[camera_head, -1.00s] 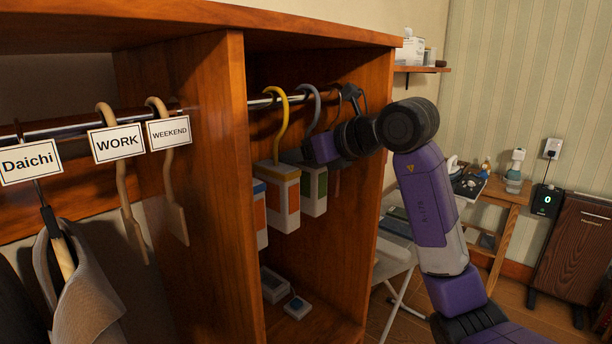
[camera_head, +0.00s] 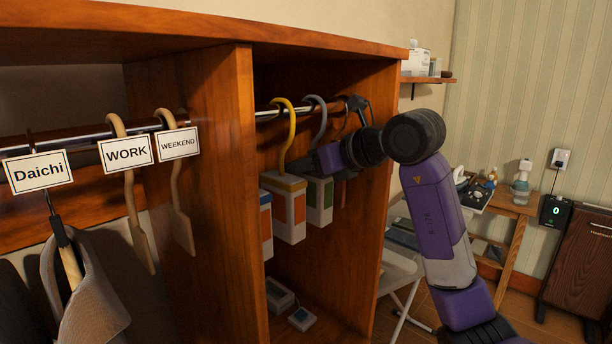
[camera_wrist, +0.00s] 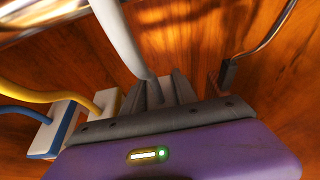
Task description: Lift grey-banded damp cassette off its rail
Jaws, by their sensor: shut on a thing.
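The grey-banded damp cassette (camera_head: 319,207) is a white box with a green panel and a grey hook (camera_head: 322,118), hanging upright in the right bay. The hook's top is at the rail (camera_head: 268,113); I cannot tell whether it bears on it. My gripper (camera_head: 303,168) is shut on this cassette at the base of its hook, just above the box. In the wrist view the grey hook (camera_wrist: 122,40) runs down between my fingers (camera_wrist: 163,90), and the gripper body hides the box below.
A yellow-banded cassette (camera_head: 289,213) with an orange panel hangs close on the left. A blue-banded one (camera_head: 266,225) is partly hidden by the wooden divider (camera_head: 215,200). A black hanger (camera_head: 358,105) is on the right near the side panel. Small boxes (camera_head: 301,319) lie below.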

